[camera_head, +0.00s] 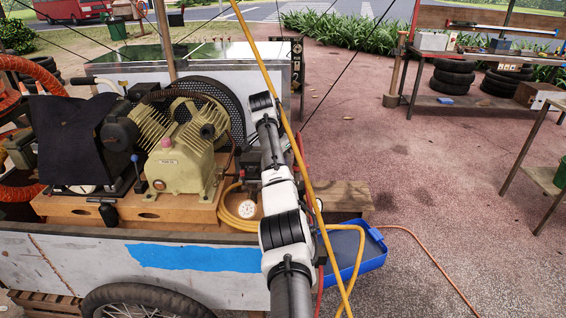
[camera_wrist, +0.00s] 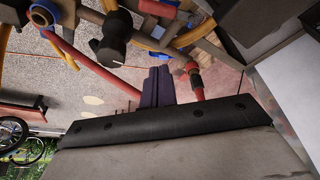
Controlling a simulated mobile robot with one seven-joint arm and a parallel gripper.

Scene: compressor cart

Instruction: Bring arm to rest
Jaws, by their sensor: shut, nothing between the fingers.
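My arm, white with black joints, reaches up through the middle of the head view in front of the compressor cart (camera_head: 70,262). My gripper cannot be made out clearly in that view, hidden behind or among the arm links. In the wrist view, my gripper (camera_wrist: 158,84) shows as two dark fingers side by side with no gap, shut and holding nothing. I cannot tell whether the fingers touch any of these.
The cream compressor (camera_head: 180,165) sits on the cart left of my arm. A yellow hose (camera_head: 262,50) crosses close to the arm. A blue tray (camera_head: 374,252) lies right of the cart. Workbenches stand at the right; the reddish paving (camera_head: 430,180) between is mostly clear.

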